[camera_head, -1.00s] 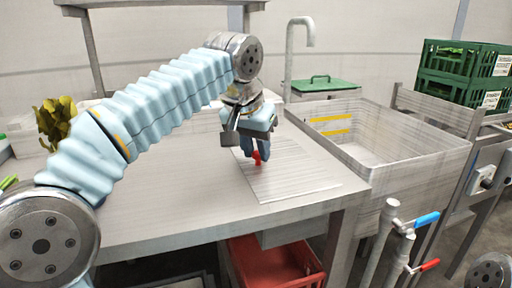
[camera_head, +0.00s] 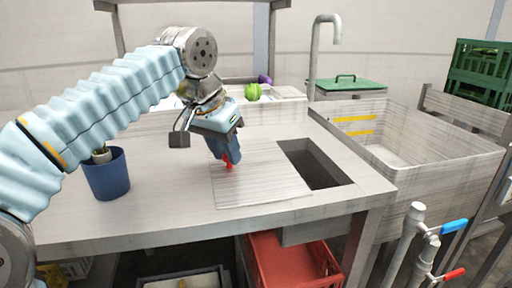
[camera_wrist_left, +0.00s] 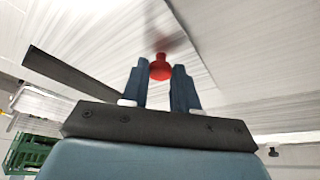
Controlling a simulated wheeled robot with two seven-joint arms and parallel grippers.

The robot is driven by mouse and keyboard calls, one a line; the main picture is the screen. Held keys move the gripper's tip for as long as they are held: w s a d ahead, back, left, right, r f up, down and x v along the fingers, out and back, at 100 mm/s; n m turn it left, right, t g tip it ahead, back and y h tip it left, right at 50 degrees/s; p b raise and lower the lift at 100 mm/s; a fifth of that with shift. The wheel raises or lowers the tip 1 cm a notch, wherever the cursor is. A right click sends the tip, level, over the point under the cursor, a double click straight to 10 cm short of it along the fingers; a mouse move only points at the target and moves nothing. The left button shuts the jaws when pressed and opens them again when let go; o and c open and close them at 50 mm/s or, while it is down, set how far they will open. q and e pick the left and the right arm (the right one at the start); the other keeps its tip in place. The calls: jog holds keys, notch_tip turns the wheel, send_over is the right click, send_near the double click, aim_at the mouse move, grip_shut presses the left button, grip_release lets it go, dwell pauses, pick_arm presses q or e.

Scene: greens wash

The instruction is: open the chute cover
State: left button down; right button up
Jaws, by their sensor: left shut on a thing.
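The chute cover (camera_head: 262,187) is a flat ribbed metal plate on the metal table. It lies to the left of a dark rectangular chute opening (camera_head: 315,163), most of which is uncovered. My left gripper (camera_head: 228,163) is shut on the cover's small red knob (camera_head: 229,166). In the left wrist view the red knob (camera_wrist_left: 161,67) sits between the two blue fingers of the gripper (camera_wrist_left: 161,85). My right gripper is not in view.
A deep sink (camera_head: 440,140) with a tall tap (camera_head: 318,50) stands to the right. A blue cup (camera_head: 107,177) stands on the table at the left. A red crate (camera_head: 290,265) is below the table. A green vegetable (camera_head: 252,92) lies on a ledge behind.

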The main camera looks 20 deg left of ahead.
aim_at(213, 167)
pick_arm(q)
jog(key=shift+s+a, duration=0.6)
jog(key=shift+a, duration=0.3)
jog(key=shift+s+a, duration=0.55)
jog(key=shift+a, duration=0.3)
jog(key=c, duration=0.8)
grip_release()
jog(key=shift+c, duration=0.2)
jog(key=shift+r, duration=0.15)
jog(key=d+p+v, duration=0.1)
jog(key=p+v, duration=0.3)
jog(key=v, duration=0.9)
jog(key=shift+s+a+r, duration=0.15)
jog(key=shift+a+r, duration=0.1)
jog(key=shift+a, duration=0.25)
